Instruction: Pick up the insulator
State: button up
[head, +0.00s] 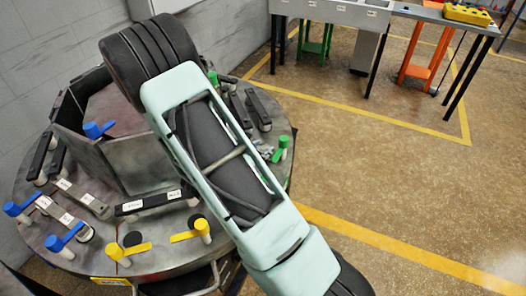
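No part is clearly recognisable as the insulator. A round dark metal table (165,262) fills the left of the head view, with many small parts on it. Short white posts stand under coloured levers: a yellow lever (127,249), another yellow lever (189,235), a blue lever (65,237) and a green lever (282,149). Whether any post is the insulator, I cannot tell. My pale green arm crosses above the table from lower right to upper left and hides part of it. My gripper is not visible.
Upright metal plates (97,155) stand on the table's back left. Labelled bars (150,203) lie flat near its middle. A grey wall is at the left. Workbenches (330,12) with green and orange stools stand at the back. The speckled floor (400,200) at the right is clear.

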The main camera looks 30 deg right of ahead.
aim_at(260, 151)
jog(key=c, duration=0.7)
jog(key=shift+r, duration=0.1)
jog(key=shift+r, duration=0.35)
jog(key=r, duration=0.3)
jog(key=shift+s+a+p, duration=0.15)
jog(key=shift+s+p, duration=0.05)
jog(key=shift+p, duration=0.1)
jog(key=s+a+r+p, duration=0.6)
jog(key=s+r, duration=0.3)
jog(key=s, duration=0.2)
jog(key=shift+s+r, duration=0.15)
jog(key=shift+s, duration=0.25)
